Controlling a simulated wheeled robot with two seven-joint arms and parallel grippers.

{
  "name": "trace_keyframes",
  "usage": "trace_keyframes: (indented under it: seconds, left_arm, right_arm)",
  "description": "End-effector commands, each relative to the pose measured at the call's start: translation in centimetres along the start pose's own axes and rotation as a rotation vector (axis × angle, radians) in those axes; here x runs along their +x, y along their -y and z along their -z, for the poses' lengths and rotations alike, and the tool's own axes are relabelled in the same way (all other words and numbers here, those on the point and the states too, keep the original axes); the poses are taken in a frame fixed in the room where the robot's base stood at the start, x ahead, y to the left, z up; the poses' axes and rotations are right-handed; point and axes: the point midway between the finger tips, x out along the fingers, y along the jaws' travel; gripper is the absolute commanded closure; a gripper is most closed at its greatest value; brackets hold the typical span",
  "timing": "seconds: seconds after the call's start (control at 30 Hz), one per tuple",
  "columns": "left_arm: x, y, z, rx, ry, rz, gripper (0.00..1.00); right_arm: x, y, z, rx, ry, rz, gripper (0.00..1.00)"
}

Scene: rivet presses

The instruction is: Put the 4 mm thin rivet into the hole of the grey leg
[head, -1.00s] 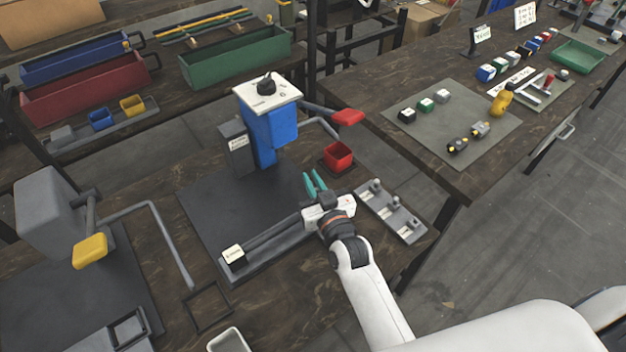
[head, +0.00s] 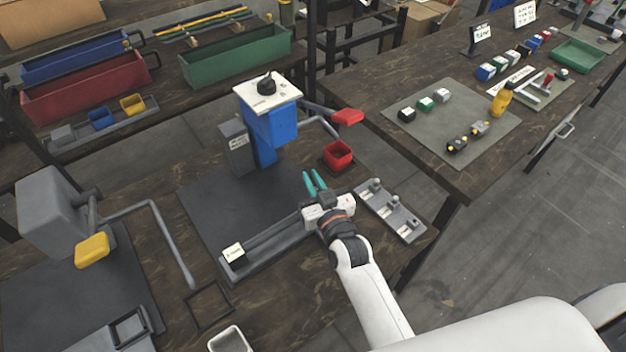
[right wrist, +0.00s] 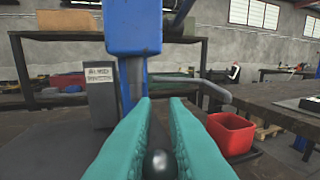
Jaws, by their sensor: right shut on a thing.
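My right gripper (head: 315,180) has teal fingers and hovers over the mat, in front of the blue press (head: 266,130). In the right wrist view the gripper (right wrist: 160,103) is shut on a small rivet, whose round, shiny dark head (right wrist: 158,163) shows low between the fingers. Its shank is hidden and its size cannot be read. A long grey bar-like piece (head: 272,236), likely the grey leg, lies on the mat just left of and below the gripper, with a pale label (head: 233,252) at its left end. I cannot make out its hole. My left gripper is out of view.
A grey rivet rack (head: 408,228) with several small posts stands right of the gripper. A red bin (head: 338,156) stands behind it; it also shows in the right wrist view (right wrist: 232,134). A grey press with a yellow pad (head: 91,250) is at left. The dark mat (head: 215,205) has bare room.

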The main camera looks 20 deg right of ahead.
Motion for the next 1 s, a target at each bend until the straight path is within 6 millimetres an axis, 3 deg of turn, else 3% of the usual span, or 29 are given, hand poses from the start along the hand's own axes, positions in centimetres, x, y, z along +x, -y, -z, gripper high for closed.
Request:
trace_keyframes:
  seconds: [1.0]
  left_arm:
    - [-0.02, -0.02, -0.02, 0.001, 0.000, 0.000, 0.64]
  right_arm:
    - [0.01, 0.01, 0.64, 0.000, 0.000, 0.000, 1.00]
